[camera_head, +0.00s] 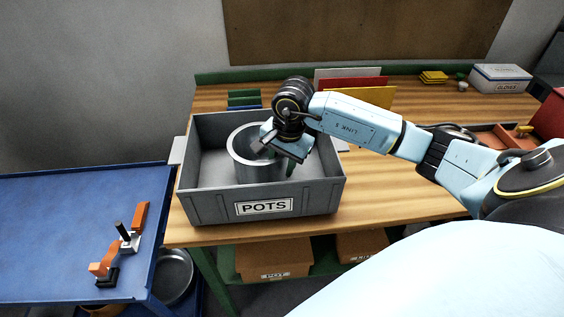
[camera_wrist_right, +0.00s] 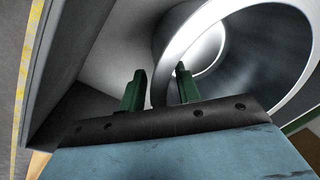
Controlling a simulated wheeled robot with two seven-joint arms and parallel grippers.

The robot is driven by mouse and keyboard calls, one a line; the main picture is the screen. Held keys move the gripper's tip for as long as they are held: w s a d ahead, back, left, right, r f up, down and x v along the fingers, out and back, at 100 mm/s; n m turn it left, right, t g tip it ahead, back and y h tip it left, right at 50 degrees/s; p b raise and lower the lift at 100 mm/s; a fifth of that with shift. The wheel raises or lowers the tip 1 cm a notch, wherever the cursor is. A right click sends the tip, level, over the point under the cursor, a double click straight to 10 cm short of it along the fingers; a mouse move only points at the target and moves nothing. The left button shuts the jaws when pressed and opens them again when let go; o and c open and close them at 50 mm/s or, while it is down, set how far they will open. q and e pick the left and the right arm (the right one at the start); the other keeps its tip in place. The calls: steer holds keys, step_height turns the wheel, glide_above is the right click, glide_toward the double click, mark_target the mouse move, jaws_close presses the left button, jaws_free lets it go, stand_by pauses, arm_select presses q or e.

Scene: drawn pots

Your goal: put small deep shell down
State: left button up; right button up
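The small deep shell (camera_head: 259,172), a round grey metal pot with a thick rim, stands upright, as far as I can see, inside the grey bin (camera_head: 320,201) marked POTS. Its rim also shows large in the right wrist view (camera_wrist_right: 178,45). My right gripper (camera_head: 277,146) is at the shell's right, near side. Whether the shell's base touches the bin floor is hidden. My left gripper is not in view.
A gloves box (camera_head: 500,78) and red container (camera_head: 540,105) are at the right. A blue table (camera_head: 60,220) holds an orange-and-black tool (camera_head: 125,240).

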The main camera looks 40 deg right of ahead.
steer(key=shift+r, duration=0.1)
steer(key=shift+r, duration=0.2)
step_height(320, 180, up, 12)
steer(key=s, duration=0.1)
steer(key=shift+s+d+f+b, duration=0.2)
steer(key=shift+s+d+b, duration=0.05)
steer(key=shift+b, duration=0.15)
stand_by(0.3)
